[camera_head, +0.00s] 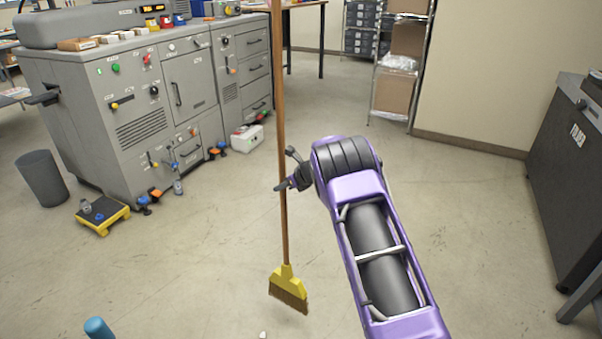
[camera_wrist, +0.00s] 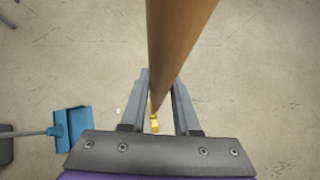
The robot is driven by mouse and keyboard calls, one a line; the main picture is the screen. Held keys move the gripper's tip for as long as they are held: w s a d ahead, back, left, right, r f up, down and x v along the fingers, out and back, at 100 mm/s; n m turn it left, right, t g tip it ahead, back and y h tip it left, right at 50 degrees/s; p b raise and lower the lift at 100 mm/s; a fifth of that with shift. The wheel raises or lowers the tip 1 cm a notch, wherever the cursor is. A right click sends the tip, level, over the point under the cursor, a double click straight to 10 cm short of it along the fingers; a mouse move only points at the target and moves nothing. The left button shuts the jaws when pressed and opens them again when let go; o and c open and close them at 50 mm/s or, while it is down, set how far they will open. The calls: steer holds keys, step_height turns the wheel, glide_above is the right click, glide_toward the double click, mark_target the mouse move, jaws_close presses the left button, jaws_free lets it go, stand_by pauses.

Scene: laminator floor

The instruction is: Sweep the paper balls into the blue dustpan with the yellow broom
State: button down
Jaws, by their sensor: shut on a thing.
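The broom has a long brown wooden handle (camera_head: 281,150) and a yellow head with brown bristles (camera_head: 288,290). It hangs nearly upright, its head low over the floor; I cannot tell if the bristles touch. My gripper (camera_head: 287,183) is shut on the handle, which also shows between the fingers in the wrist view (camera_wrist: 172,50). The blue dustpan (camera_wrist: 73,126) lies on the floor at the left of the wrist view. Only a blue end (camera_head: 98,327) shows at the bottom of the head view. A small white paper ball (camera_head: 263,335) lies at the bottom edge of the head view.
A large grey machine (camera_head: 150,110) stands at the left. A dark bin (camera_head: 42,178) and a yellow platform (camera_head: 102,214) stand near it. A white box (camera_head: 247,138) sits on the floor. A dark cabinet (camera_head: 570,190) stands at the right.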

steer(key=a+f+n, duration=0.1)
steer(key=a+f, duration=0.4)
steer(key=f, duration=0.3)
steer(key=s+a, duration=0.7)
steer(key=s, duration=0.7)
steer(key=s+a, duration=0.7)
steer(key=s, duration=0.7)
steer(key=s+a, duration=0.7)
steer(key=s, duration=0.7)
steer(key=shift+a+g+y+b, duration=0.35)
steer(key=shift+a+g+y, duration=0.05)
stand_by(0.9)
stand_by(0.4)
steer(key=w+d+r+p, duration=0.1)
steer(key=w+d+r, duration=0.3)
steer(key=w, duration=0.5)
steer(key=shift+d+r, duration=0.3)
steer(key=shift+r, duration=0.2)
